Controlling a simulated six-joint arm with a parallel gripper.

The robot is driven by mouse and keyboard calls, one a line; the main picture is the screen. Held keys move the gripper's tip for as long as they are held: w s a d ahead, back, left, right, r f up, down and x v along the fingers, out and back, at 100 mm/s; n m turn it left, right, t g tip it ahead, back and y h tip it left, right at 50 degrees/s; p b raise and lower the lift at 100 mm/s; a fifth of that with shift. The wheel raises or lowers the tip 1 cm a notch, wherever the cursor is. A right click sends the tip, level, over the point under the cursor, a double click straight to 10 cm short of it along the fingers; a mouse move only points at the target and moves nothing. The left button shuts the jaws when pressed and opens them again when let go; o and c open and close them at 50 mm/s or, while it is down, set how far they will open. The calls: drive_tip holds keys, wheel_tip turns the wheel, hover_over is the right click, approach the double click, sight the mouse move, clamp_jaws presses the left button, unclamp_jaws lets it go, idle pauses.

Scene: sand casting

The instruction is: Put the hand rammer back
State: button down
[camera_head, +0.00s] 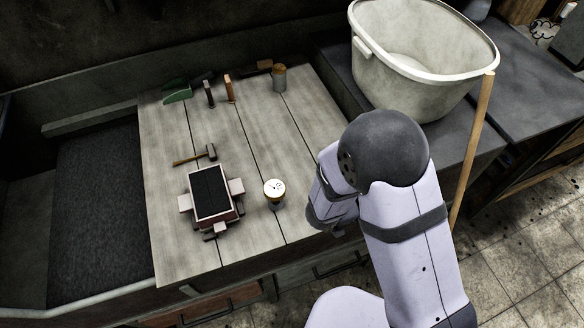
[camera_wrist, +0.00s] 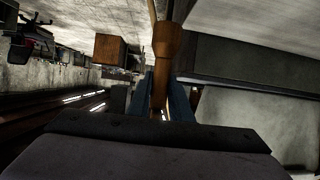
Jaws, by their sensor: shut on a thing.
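In the wrist view my gripper (camera_wrist: 165,100) has its two blue fingers shut on a brown wooden tool (camera_wrist: 167,45), which I take to be the hand rammer. Its shaft runs between the fingers and widens toward the top of the picture. Its far end is not clear. In the head view my own arm hides the gripper and the held tool, by the right front edge of the wooden board (camera_head: 250,232).
On the board are a mould flask with dark fill (camera_head: 211,193), a mallet (camera_head: 209,152), a white-faced round item (camera_head: 274,188), and a back row with a green tool (camera_head: 178,92) and a wood-topped can (camera_head: 279,78). A large pale bin (camera_head: 415,55) and leaning pole (camera_head: 473,140) stand right.

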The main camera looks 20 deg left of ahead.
drive_tip(key=w+a+r+n+t+y+b, duration=0.15)
drive_tip(key=a+r+n+y, duration=0.25)
drive_tip(key=a, duration=0.6)
drive_tip(key=w+a+r+n+t+y, duration=0.1)
drive_tip(key=w+a+r+n+y, duration=0.2)
drive_tip(key=a, duration=0.6)
drive_tip(key=a+r+n+t+y, duration=0.1)
drive_tip(key=a+r+n+y, duration=0.35)
drive_tip(key=a, duration=0.55)
drive_tip(key=s+a+f+n+g+y, duration=0.2)
drive_tip(key=s+a+n+y, duration=0.4)
drive_tip(key=a, duration=0.4)
drive_tip(key=shift+a+f+g+y, duration=0.25)
drive_tip(key=shift+f+g+y, duration=0.1)
drive_tip(key=shift+g+y, duration=0.45)
drive_tip(key=shift+f+p, duration=0.6)
drive_tip(key=shift+f, duration=2.2)
drive_tip(key=shift+f+p, duration=0.65)
drive_tip(key=shift+f, duration=1.45)
drive_tip(key=shift+f, duration=0.15)
